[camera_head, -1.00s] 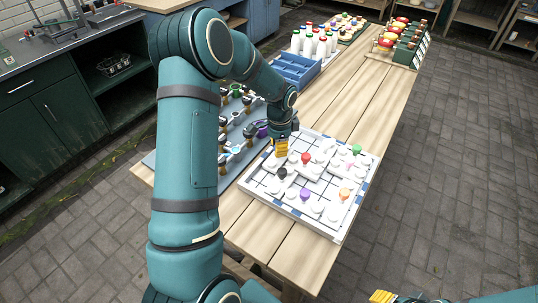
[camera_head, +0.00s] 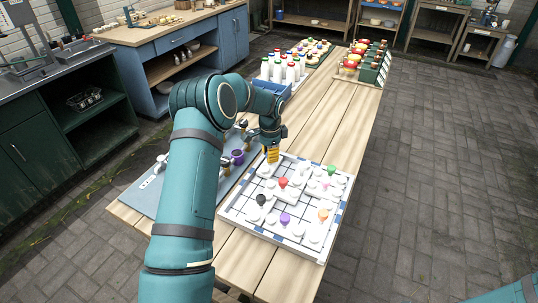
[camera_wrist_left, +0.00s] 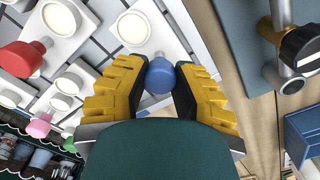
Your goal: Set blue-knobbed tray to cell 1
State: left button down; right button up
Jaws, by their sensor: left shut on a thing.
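The blue-knobbed tray (camera_wrist_left: 150,22) is a white plate with round white bosses, seen in the left wrist view. Its blue knob (camera_wrist_left: 160,77) sits between the yellow fingers of my left gripper (camera_wrist_left: 159,90), which is shut on it. In the head view my left gripper (camera_head: 272,156) is at the far left corner of the white gridded board (camera_head: 239,212); its fingers hide the knob there. I cannot tell whether the tray touches the board. Cell numbers cannot be read. My right gripper is out of view.
Other white trays with red (camera_head: 283,182), black (camera_head: 261,200), purple (camera_head: 285,218), orange (camera_head: 323,214), green (camera_head: 331,170) and pink (camera_head: 324,182) knobs crowd the board.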

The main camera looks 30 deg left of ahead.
pick_arm(q)
jog(key=shift+w, duration=0.1)
jog(key=c, duration=1)
grip_release()
jog(key=o, duration=0.3)
jog(key=shift+w+f, duration=0.1)
jog(key=shift+w, duration=0.05)
notch_tip(320, 180, up, 12)
jog(key=shift+r, duration=0.1)
